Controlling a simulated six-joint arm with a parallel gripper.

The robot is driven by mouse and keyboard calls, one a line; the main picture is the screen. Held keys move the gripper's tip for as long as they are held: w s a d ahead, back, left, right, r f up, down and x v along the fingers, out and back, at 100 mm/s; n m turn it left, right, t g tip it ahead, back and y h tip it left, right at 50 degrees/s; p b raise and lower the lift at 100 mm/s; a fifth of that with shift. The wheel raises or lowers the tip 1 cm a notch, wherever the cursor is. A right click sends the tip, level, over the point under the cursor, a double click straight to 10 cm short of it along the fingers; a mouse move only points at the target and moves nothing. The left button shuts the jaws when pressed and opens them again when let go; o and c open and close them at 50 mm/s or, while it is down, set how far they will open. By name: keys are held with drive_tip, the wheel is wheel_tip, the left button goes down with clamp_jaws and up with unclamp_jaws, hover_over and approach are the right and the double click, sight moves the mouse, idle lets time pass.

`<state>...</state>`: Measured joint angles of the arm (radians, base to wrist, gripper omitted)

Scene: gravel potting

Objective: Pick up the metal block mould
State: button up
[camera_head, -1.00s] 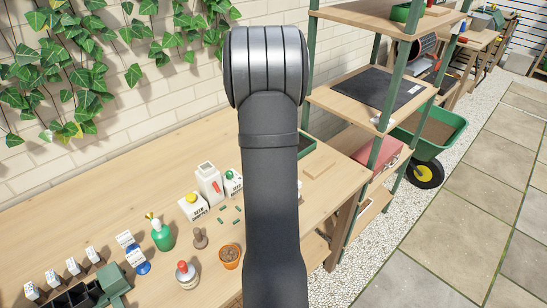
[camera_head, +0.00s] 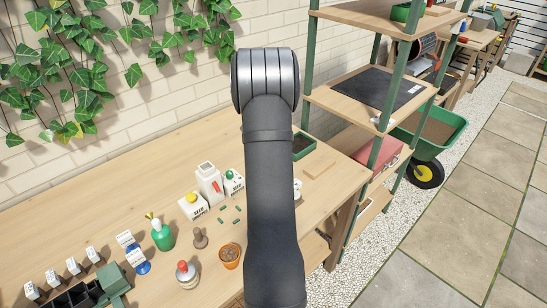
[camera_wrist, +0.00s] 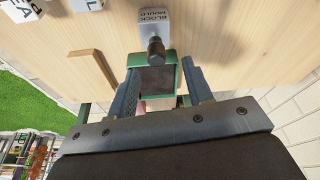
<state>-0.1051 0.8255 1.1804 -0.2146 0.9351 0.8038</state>
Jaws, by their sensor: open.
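The metal block mould (camera_wrist: 152,20) is a pale grey block labelled "BLOCK MOULD" with a dark rounded handle (camera_wrist: 156,48), at the top centre of the wrist view. It stands on the wooden bench. My gripper (camera_wrist: 160,68) is open and empty, its two fingers pointing towards the mould, which lies beyond the fingertips. In the head view my arm hides the gripper. A small pale thing shows at the arm's right edge there; I cannot tell whether it is the mould.
A green tray of dark soil (camera_wrist: 174,55) shows between my fingers, and its rim shows in the head view (camera_head: 313,153). A wooden strip (camera_wrist: 93,70) lies beside it. Labelled cartons (camera_head: 209,184), a green spray bottle (camera_head: 162,237) and a terracotta pot (camera_head: 229,257) stand left of my arm.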

drive_tip(key=x, duration=0.2)
drive_tip(key=s+x, duration=0.1)
drive_tip(key=shift+w+a+f, duration=0.1)
drive_tip(key=shift+w+f, duration=0.05)
drive_tip(key=shift+f, duration=0.35)
drive_tip(key=shift+w+f, duration=0.15)
drive_tip(key=shift+f, duration=0.3)
clamp_jaws()
drive_tip(key=shift+r, duration=0.1)
drive_tip(key=shift+r, duration=0.55)
wheel_tip(320, 180, up, 3)
drive_tip(key=shift+f, duration=0.15)
drive_tip(key=s+d+r, duration=0.5)
drive_tip(key=d+r, duration=0.2)
drive_tip(key=d, duration=0.3)
drive_tip(key=shift+s+d, duration=0.2)
drive_tip(key=shift+s, duration=0.1)
